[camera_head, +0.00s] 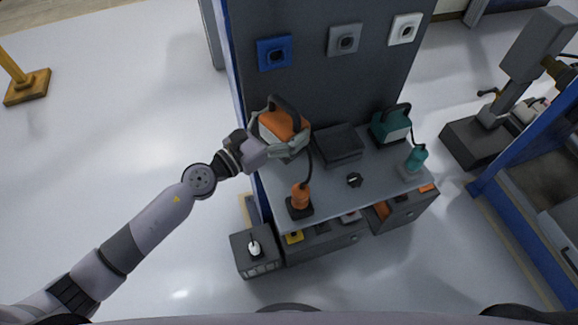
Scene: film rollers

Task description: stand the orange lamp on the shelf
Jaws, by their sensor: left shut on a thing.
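My left gripper (284,146) is shut on an orange boxy lamp (275,122) with a black handle on top and a pale face. It holds the lamp at the left end of the grey shelf-like worktop (335,190), in front of the dark back panel. Fingers hide part of the lamp's lower side, and I cannot tell whether it touches the surface. A teal lamp (388,128) of similar shape stands at the back right of the worktop. My right gripper is not in view.
An orange tool (300,196) on a dark base stands front left, a teal one (416,158) at right. Open drawers (325,245) jut out below. A grey machine (535,45) stands at right.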

